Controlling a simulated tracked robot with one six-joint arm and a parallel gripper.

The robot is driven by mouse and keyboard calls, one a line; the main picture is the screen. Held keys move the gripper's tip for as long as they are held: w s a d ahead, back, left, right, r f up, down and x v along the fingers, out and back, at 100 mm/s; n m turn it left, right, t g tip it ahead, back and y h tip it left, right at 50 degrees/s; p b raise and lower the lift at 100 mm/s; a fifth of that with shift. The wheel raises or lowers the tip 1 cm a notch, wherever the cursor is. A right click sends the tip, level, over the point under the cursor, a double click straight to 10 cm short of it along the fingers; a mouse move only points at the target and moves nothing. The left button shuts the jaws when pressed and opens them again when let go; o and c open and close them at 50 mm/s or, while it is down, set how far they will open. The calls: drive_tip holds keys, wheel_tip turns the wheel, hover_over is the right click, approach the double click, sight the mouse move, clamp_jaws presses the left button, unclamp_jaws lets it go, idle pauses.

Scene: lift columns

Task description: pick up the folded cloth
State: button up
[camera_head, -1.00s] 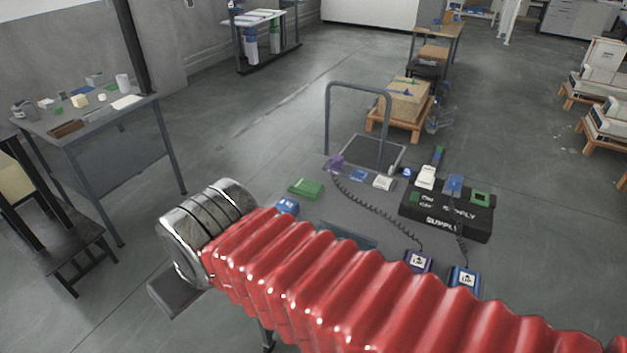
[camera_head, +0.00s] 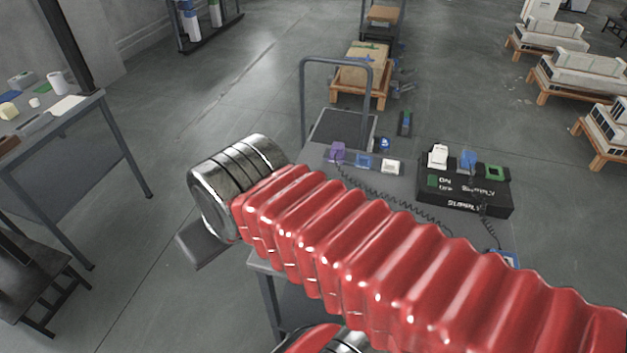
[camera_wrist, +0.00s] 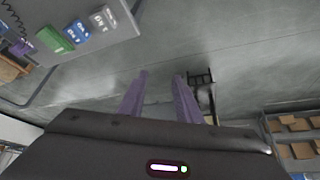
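I cannot pick out a folded cloth with certainty. A flat white piece (camera_head: 68,105) lies on the left table in the head view; I cannot tell whether it is cloth or paper. My gripper (camera_wrist: 162,76) shows in the wrist view as two purple fingers. They stand apart with nothing between them, and floor shows beyond. The wrist view also shows a green block (camera_wrist: 54,40), a blue block (camera_wrist: 77,31) and a white block (camera_wrist: 103,18) along a grey table edge, to the upper left of the fingers. My red arm hides much of the near table in the head view.
The near table (camera_head: 310,160) bears a purple item (camera_head: 337,151), a blue item (camera_head: 364,160), a white item (camera_head: 390,167) and a black supply box (camera_head: 465,190) with a coiled cord. The left table (camera_head: 115,135) and a dark stool (camera_head: 40,280) flank open floor.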

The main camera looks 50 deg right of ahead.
idle(0.3)
